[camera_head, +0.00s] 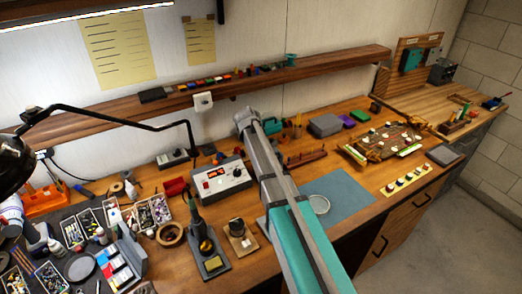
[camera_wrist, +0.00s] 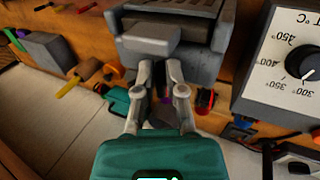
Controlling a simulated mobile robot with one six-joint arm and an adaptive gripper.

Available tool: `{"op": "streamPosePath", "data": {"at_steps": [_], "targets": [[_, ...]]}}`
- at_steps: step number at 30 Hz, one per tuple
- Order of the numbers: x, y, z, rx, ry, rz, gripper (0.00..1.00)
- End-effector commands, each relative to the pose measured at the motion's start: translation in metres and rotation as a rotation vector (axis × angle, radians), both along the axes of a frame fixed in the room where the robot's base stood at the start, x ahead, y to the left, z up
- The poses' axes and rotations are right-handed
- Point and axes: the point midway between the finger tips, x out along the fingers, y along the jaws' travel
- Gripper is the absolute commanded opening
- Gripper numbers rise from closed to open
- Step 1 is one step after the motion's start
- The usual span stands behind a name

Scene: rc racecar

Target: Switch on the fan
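In the wrist view, my gripper (camera_wrist: 159,66) points at a grey box with a slotted top face (camera_wrist: 180,22). A smaller grey block sticks out from the box just beyond my fingertips. The fingers are a little apart with nothing held between them; I cannot tell whether they touch the box. The box may be the fan, but its identity is not clear. A small red part (camera_wrist: 205,99) shows beside my right finger, partly hidden. In the head view, my arm reaches across the bench towards the wall and hides what lies behind it.
A control unit with a temperature dial (camera_wrist: 302,62) stands close on the right in the wrist view. A soldering station (camera_head: 221,179), small bins and tools crowd the bench's left. A wooden shelf (camera_head: 340,63) runs along the wall. A blue mat (camera_head: 345,190) lies right of my arm.

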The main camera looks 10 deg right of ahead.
Motion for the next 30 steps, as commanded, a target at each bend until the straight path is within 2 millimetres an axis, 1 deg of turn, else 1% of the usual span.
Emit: {"op": "streamPosePath", "data": {"at_steps": [1,2,3,6,11,17,23,30], "targets": [[-0.001,0.001,0.000,0.002,0.001,0.000,0.00],[0.000,0.018,0.000,0.003,0.002,0.006,0.00],[-0.001,0.010,-0.001,0.005,0.002,0.002,0.00],[0.000,0.003,0.000,0.008,0.003,-0.001,0.00],[0.000,-0.002,0.000,0.030,0.010,-0.002,0.00],[0.002,-0.006,0.002,0.106,0.035,-0.004,0.00],[0.003,-0.010,0.003,0.238,0.078,-0.003,0.00],[0.006,-0.018,0.001,0.438,0.142,-0.004,0.00]]}}
